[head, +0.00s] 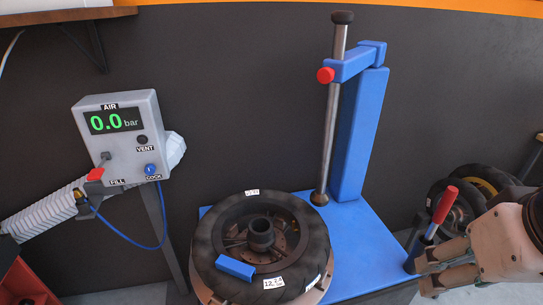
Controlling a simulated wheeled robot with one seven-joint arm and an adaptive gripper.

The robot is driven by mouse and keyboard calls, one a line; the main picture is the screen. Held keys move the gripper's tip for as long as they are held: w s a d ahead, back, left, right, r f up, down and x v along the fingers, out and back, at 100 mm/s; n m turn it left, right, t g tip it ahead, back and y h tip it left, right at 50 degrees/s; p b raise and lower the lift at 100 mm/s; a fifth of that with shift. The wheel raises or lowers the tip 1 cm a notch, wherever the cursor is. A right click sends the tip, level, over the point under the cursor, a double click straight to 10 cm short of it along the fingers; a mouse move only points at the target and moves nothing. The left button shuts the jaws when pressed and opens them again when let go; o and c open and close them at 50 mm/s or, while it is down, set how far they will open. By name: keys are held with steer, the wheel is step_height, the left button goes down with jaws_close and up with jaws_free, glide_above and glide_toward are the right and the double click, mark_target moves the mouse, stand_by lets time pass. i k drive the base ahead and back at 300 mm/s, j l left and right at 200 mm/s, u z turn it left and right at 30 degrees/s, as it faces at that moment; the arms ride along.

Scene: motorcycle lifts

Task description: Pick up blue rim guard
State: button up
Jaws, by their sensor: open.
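A blue rim guard (235,268), a small block, lies at the front left of the wheel, on the black tyre (207,245). My gripper (424,276) is at the lower right, well to the right of the rim guard and apart from it. Its two fingers point left with a gap between them, and it holds nothing. The wheel lies flat on a round support (313,297) at the blue tyre machine. Nothing covers the top of the rim guard.
The machine's blue base (360,245) carries a blue column (358,140) and a steel post (331,120) behind the wheel. A red-handled tool (445,205) stands close to my gripper. An air box (120,135) with a blue hose is at left. Spare wheels (450,210) stand at right.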

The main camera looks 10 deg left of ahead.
mark_target(235, 268)
steer(key=u, duration=0.85)
steer(key=k+j+z, duration=0.2)
steer(key=j, duration=0.25)
steer(key=i+l+u, duration=0.4)
steer(key=l, duration=0.2)
steer(key=k, duration=0.1)
